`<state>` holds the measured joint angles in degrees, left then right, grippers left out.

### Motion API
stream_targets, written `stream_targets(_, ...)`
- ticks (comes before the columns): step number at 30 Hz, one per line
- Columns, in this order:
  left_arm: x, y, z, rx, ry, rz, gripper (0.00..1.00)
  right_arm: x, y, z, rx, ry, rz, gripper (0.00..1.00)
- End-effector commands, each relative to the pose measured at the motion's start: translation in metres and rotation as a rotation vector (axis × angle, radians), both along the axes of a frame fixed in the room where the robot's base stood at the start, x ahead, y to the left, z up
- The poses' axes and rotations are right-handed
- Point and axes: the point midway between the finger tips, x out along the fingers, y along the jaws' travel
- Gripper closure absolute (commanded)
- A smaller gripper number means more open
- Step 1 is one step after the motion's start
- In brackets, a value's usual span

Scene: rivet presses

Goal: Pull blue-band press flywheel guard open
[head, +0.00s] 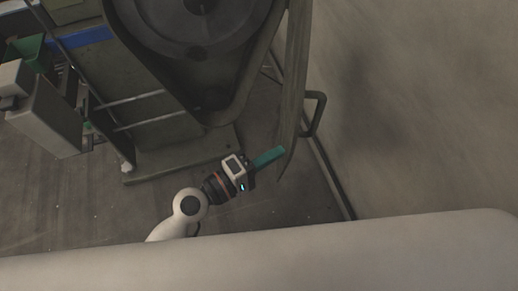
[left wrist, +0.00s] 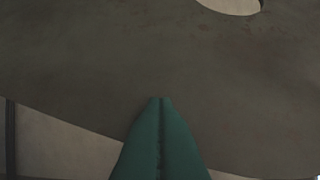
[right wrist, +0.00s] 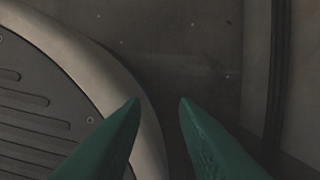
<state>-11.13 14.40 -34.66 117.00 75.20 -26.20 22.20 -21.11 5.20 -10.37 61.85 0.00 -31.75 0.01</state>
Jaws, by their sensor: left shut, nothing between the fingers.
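The press with the blue band (head: 82,40) stands at the upper left in the head view, its dark flywheel (head: 190,25) bare to view. The flywheel guard (head: 294,75) is a grey panel seen nearly edge-on, standing out to the right of the flywheel. Its handle (head: 319,115) is on the panel's right side. My left gripper (head: 280,151) is shut and empty, its teal fingertips at the guard's lower end on the flywheel side; whether they touch is unclear. In the left wrist view the guard plate (left wrist: 90,70) fills most of the picture beyond the fingers. My right gripper (right wrist: 160,100) is open and empty.
A pale wall (head: 430,110) rises to the right of the guard, with a gap between them. A grey box (head: 45,115) and a green bin (head: 28,50) are at the left. The floor (head: 70,205) below the press is clear.

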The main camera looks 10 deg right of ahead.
Motion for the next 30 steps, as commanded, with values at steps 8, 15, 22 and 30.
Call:
stream_targets(8,-0.001,-0.004,0.0,-0.001,0.0,-0.005,1.0,-0.005,0.0,-0.002,0.001,0.007,0.0,0.73)
stream_targets(15,-0.001,-0.003,0.0,-0.001,0.0,-0.005,1.0,-0.003,0.003,-0.001,0.003,0.005,0.0,0.73)
stream_targets(22,-0.002,0.0,-0.001,0.001,0.0,-0.004,1.0,-0.003,0.003,-0.003,0.003,0.007,-0.001,0.73)
stream_targets(30,-0.021,0.037,-0.005,0.005,-0.001,-0.005,1.0,0.029,0.005,0.019,0.004,-0.02,-0.007,0.73)
